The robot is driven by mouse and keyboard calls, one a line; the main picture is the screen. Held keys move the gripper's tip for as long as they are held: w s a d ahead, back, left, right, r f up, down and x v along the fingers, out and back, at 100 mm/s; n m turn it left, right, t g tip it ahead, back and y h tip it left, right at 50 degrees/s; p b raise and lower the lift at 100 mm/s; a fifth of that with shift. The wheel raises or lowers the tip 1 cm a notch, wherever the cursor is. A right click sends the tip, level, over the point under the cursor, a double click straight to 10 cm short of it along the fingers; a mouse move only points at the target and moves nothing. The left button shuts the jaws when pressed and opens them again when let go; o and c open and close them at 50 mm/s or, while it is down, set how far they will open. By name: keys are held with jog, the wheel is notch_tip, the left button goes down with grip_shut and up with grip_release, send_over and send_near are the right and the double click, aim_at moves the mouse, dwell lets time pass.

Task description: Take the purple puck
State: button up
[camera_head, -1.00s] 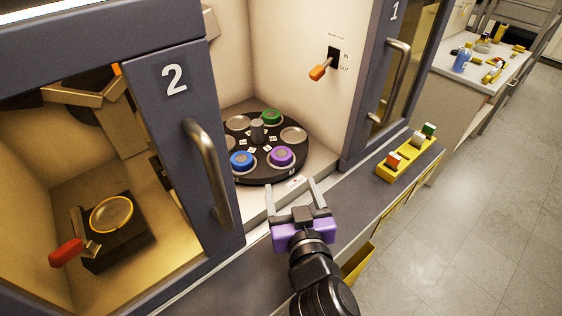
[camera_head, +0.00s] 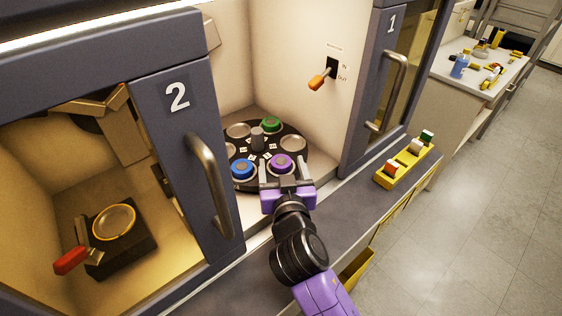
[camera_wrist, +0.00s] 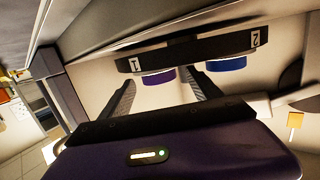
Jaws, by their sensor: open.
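The purple puck (camera_head: 281,162) sits in a slot at the near edge of the black round carousel (camera_head: 245,184). In the wrist view the purple puck (camera_wrist: 159,77) shows ahead, between the two fingers, by the label "1". My gripper (camera_head: 281,172) is open and empty, its fingers reaching toward the puck from the near side. In the wrist view my gripper (camera_wrist: 162,85) has its fingers apart, one to each side of the puck. I cannot tell whether they touch it.
A blue puck (camera_head: 243,168) sits just left on the carousel, and a green puck (camera_head: 271,124) at its back. Door 2's handle (camera_head: 209,185) stands close on the left. An orange lever (camera_head: 321,80) is on the inner wall. A yellow rack (camera_head: 405,163) lies on the ledge at right.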

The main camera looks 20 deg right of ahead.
aim_at(282, 168)
jog(key=shift+c, duration=0.4)
jog(key=c, duration=1.4)
jog(key=shift+o, duration=0.2)
notch_tip(282, 168, up, 20)
jog(key=shift+p, duration=0.45)
jog(key=o, duration=0.8)
jog(key=shift+c, duration=0.2)
grip_shut()
